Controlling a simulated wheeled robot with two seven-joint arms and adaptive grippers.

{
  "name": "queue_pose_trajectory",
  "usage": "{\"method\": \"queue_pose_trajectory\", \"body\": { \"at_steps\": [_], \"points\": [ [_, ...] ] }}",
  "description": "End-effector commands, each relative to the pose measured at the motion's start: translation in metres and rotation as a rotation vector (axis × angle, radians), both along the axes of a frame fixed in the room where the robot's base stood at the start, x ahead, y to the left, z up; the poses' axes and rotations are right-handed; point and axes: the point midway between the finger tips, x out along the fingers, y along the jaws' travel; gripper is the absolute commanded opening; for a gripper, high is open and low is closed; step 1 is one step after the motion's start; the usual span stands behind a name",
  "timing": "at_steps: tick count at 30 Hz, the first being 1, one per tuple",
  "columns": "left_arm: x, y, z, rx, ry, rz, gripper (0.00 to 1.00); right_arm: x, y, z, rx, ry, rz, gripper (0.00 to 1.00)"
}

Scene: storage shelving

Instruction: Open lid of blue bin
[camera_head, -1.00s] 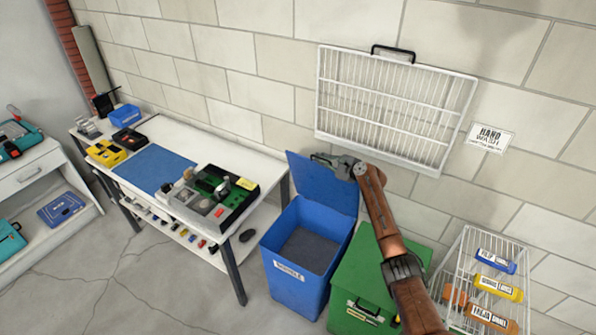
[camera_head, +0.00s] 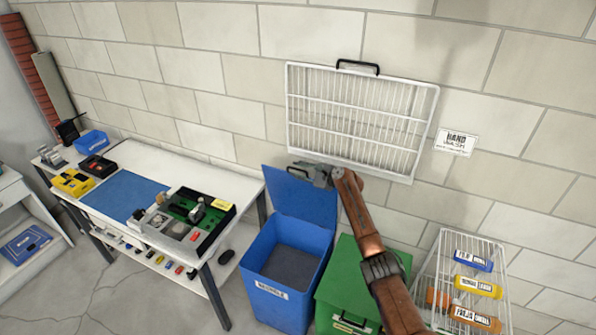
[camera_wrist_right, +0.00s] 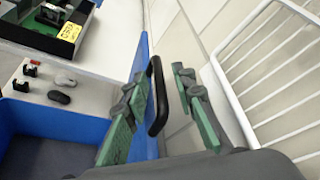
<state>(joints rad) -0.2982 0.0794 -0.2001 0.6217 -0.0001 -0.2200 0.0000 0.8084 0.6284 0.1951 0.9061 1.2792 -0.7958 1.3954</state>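The blue bin (camera_head: 283,305) stands on the floor, and its inside shows dark and open. Its blue lid (camera_head: 302,203) is raised upright at the back, close to the wall. My right gripper (camera_head: 312,172) is at the top of the lid. In the right wrist view, my right gripper (camera_wrist_right: 164,100) has its green-padded fingers apart, one on each side of the lid's black handle (camera_wrist_right: 156,97). A gap shows between the handle and the right finger. The lid (camera_wrist_right: 144,135) also shows there edge-on. My left gripper is out of view.
A green bin (camera_head: 345,290) stands right of the blue one. A white worktable (camera_head: 190,160) with trays is on the left. A white wire rack (camera_head: 362,115) hangs on the wall just above the gripper. A wire basket (camera_head: 420,262) with bottles is at right.

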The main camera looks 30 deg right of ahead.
Motion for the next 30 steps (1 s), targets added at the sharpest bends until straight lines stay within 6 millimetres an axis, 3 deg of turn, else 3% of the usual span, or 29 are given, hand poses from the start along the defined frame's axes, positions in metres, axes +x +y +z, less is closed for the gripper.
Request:
{"method": "queue_pose_trajectory", "body": {
  "at_steps": [8,14,30],
  "points": [
    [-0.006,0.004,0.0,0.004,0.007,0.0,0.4,0.0,0.001,0.0,0.0,-0.001,0.001,0.26],
    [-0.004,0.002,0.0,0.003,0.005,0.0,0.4,-0.011,-0.004,0.003,-0.001,-0.002,0.001,0.26],
    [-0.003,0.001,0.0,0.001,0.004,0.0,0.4,-0.095,-0.032,0.027,-0.002,0.0,0.0,0.26]
  ]
}}
